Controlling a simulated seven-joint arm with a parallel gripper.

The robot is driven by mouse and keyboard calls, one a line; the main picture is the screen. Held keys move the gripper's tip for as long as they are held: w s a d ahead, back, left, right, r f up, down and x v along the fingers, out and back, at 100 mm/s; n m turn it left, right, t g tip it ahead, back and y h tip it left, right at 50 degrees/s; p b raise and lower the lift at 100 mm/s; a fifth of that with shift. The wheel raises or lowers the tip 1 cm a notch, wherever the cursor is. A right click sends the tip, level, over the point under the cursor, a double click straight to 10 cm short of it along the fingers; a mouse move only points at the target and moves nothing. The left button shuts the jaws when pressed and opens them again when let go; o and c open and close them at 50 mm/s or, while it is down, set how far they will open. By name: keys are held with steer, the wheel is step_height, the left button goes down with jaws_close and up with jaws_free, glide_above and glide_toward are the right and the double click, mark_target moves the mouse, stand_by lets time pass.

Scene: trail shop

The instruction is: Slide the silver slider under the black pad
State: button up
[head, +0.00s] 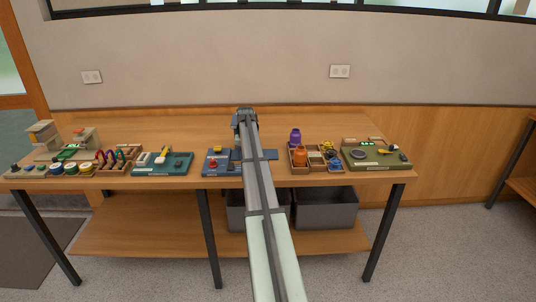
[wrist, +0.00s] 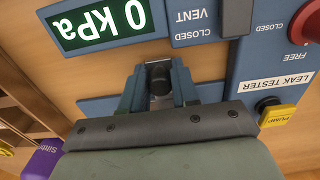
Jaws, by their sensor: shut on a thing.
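My gripper (wrist: 158,82) is low over the blue leak tester (wrist: 287,55) in the wrist view, its two blue-grey fingers shut on a small dark grey piece between them. This piece seems to be the slider (wrist: 159,84); its silver part is mostly hidden. A dark upright bar (wrist: 237,18) stands at the top right of the gripper, apart from it; I cannot tell whether it is the black pad.
The tester's display (wrist: 100,22) reads 0 kPa. A yellow PUMP button (wrist: 275,115) is right of the gripper. In the head view, a teal station (head: 178,165) stands to the left. A wooden tray with containers (head: 297,166) and a green scale (head: 362,164) stand right.

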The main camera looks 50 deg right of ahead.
steer(key=shift+w+a, duration=1)
steer(key=shift+w, duration=0.05)
steer(key=o, duration=0.8)
steer(key=shift+r, duration=0.2)
steer(key=shift+r, duration=3.3)
steer(key=shift+a, duration=0.1)
